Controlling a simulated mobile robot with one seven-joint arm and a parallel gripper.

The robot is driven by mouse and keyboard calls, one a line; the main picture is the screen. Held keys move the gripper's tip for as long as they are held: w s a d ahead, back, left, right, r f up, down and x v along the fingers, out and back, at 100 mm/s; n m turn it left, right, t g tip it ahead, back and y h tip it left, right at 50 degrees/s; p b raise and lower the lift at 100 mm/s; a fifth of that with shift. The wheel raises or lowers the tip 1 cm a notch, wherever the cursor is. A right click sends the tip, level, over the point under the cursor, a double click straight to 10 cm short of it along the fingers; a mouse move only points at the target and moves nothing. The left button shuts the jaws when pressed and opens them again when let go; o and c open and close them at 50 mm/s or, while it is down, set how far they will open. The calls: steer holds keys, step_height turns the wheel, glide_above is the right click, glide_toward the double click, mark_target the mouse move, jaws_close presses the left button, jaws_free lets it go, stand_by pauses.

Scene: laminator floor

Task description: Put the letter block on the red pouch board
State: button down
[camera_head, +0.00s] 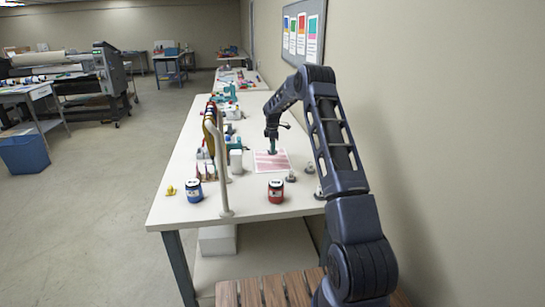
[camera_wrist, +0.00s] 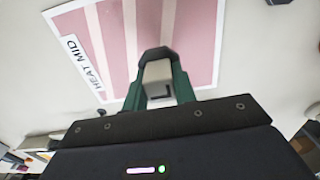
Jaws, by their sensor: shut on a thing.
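The red pouch board (camera_head: 281,167) lies on the long white table, pale with pink-red stripes. In the wrist view the board (camera_wrist: 205,30) fills much of the upper picture, with a label reading "HEAT MID" along its left side. My gripper (camera_head: 272,151) points down over the board. In the wrist view its green fingers are shut on the letter block (camera_wrist: 158,74), a small pale block with a dark mark on its face. The block is over the board's striped area; I cannot tell whether it touches the board. In the head view the block is not clearly visible.
A red jar (camera_head: 276,191) and a blue jar (camera_head: 194,191) stand near the table's front edge. A white upright post (camera_head: 221,165) stands between them. Small grey-white knobs (camera_head: 309,168) sit right of the board. A white container (camera_head: 236,161) stands left of it. The wall is close on the right.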

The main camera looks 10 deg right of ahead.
steer(key=shift+f, duration=2.6)
steer(key=shift+f, duration=0.1)
steer(key=c, duration=1.1)
jaws_free()
